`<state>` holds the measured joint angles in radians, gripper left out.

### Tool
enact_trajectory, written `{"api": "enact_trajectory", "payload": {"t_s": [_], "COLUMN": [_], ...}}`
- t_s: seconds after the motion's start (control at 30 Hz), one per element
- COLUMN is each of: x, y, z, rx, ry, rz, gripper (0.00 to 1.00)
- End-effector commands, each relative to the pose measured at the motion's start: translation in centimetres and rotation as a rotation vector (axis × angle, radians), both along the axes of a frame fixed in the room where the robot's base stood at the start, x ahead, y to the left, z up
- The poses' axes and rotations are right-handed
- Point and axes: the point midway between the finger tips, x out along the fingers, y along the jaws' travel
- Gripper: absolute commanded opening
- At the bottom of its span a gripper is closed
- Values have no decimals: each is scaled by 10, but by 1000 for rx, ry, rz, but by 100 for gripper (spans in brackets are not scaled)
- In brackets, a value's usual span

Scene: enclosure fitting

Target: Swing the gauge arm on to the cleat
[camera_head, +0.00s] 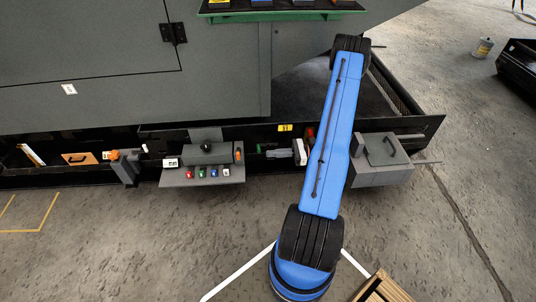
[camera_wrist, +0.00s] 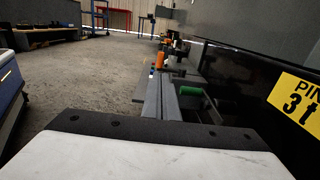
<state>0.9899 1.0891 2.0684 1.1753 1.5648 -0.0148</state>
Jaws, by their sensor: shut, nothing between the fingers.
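My gripper (camera_head: 264,150) reaches left from the white wrist housing (camera_head: 302,150), low along the dark enclosure front. It is shut and looks empty, right of the grey shelf unit (camera_head: 202,175). An orange upright piece (camera_head: 238,155) stands at that unit's right end, just left of my fingers; an orange cylinder (camera_wrist: 160,61), likely the same piece, shows ahead in the wrist view. A green-ended part (camera_wrist: 190,90) lies nearer, beside a long grey bar (camera_wrist: 170,100). I cannot tell for sure which part is the gauge arm or the cleat.
The shelf unit carries a black knob (camera_head: 206,147) and several small coloured pieces. A grey box with a handle (camera_head: 382,150) stands right of my arm. A grey post with an orange top (camera_head: 116,155) is farther left. The floor in front is mostly clear.

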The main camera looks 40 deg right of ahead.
Motion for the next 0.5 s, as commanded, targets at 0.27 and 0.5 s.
{"api": "enact_trajectory", "payload": {"t_s": [0.27, 0.5], "x": [27, 49], "y": [41, 73], "z": [0, 0], "rx": [1, 1], "ry": [0, 1], "rz": [3, 4], "gripper": [0, 0]}}
